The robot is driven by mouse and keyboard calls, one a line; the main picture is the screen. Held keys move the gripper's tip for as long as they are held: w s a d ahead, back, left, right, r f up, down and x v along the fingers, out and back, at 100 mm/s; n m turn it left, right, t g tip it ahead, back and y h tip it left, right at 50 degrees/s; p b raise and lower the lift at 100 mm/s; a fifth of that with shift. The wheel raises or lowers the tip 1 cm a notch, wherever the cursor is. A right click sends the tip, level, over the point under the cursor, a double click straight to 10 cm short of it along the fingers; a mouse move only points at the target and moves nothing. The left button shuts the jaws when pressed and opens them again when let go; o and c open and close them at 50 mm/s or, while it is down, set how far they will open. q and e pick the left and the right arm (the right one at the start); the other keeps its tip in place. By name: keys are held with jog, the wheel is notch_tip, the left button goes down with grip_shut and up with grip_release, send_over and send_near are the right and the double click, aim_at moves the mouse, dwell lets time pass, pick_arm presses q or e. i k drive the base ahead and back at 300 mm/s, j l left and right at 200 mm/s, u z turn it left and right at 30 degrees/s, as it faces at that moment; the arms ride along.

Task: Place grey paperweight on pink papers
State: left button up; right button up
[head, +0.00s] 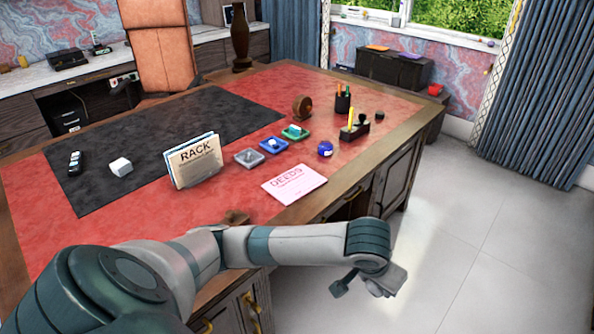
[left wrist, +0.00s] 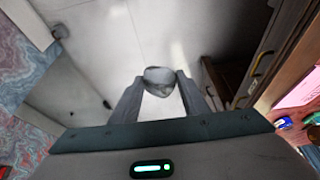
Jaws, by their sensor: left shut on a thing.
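The pink papers (head: 293,190), labelled DEEDS, lie flat on the red leather near the desk's right front edge; nothing lies on them. Pink also shows at the right edge of the left wrist view (left wrist: 300,92). My left gripper (head: 385,283) is out beyond the desk's front edge, over the floor, to the right of and nearer than the papers. In the left wrist view its two fingers (left wrist: 160,79) are shut on the grey paperweight (left wrist: 158,76), a small rounded grey lump. The paperweight is hard to make out in the head view. My right gripper is not in view.
Open floor (head: 480,230) lies right.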

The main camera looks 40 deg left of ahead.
aim_at(280, 184)
jog(key=i+u, duration=0.2)
jog(key=i, duration=0.4)
jog(key=i+l+u, duration=0.2)
jog(key=i, duration=0.35)
jog(key=i+u, duration=0.3)
jog(key=u, duration=0.15)
jog(key=i+l+u, duration=0.1)
jog(key=i+u, duration=0.15)
jog(key=u, duration=0.15)
jog(key=i+l+u, duration=0.15)
jog(key=u, duration=0.3)
jog(key=i+l+u, duration=0.2)
jog(key=i+u, duration=0.25)
jog(key=i+l+u, duration=0.25)
jog(key=u, duration=0.25)
jog(key=i+l+u, duration=0.25)
jog(key=l+u, duration=0.2)
